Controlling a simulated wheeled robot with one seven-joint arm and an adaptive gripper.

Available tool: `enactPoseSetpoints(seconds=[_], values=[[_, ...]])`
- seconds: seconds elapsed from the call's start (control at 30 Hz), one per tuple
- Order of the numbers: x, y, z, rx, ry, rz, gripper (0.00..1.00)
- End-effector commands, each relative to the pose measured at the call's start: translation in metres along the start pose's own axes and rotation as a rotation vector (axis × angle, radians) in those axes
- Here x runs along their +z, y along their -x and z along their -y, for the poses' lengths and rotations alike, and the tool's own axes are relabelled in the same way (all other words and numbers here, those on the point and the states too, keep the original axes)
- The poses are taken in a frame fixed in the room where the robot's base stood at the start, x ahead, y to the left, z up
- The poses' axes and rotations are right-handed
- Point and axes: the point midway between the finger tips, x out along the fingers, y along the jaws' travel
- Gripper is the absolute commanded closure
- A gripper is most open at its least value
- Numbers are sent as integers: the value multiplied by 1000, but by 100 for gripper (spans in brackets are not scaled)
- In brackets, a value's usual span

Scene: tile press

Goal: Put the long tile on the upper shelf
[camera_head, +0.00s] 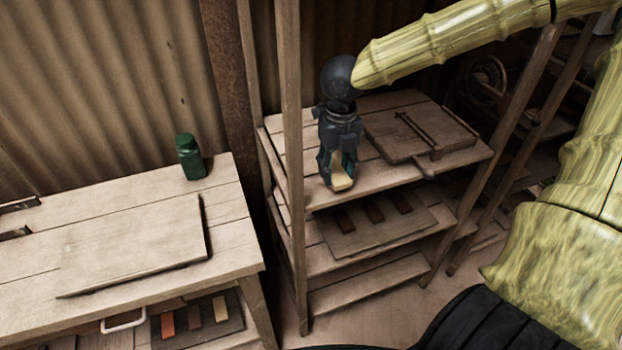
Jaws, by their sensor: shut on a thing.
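My gripper (342,178) points down at the front left of the shelf unit and is shut on a pale, cream-yellow tile (342,184). Only the tile's lower end shows between the fingers, so its full length is hidden. The tile appears at the front edge of the upper shelf (376,178). I cannot tell whether it touches the wood. On the shelf below, a board (345,242) carries several dark reddish-brown tiles (373,212).
A flat board with a dark bar (415,135) takes up the upper shelf's right part. A wooden post (291,180) stands left of my gripper. The left table holds a green bottle (190,158) and a large board (150,245). Coloured tiles (194,317) lie beneath it.

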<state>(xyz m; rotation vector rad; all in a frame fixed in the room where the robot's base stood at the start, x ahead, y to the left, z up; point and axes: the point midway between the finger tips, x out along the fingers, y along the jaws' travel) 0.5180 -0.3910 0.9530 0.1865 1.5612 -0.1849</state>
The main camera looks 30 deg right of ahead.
Motion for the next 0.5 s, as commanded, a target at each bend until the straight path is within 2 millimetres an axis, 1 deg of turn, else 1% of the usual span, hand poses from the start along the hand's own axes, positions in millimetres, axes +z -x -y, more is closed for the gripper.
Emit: enactPoseSetpoints(seconds=[0.4, 0.5], values=[[27, -4, -35, -1, 1, -2, 86], [31, -5, -41, -1, 1, -2, 86]])
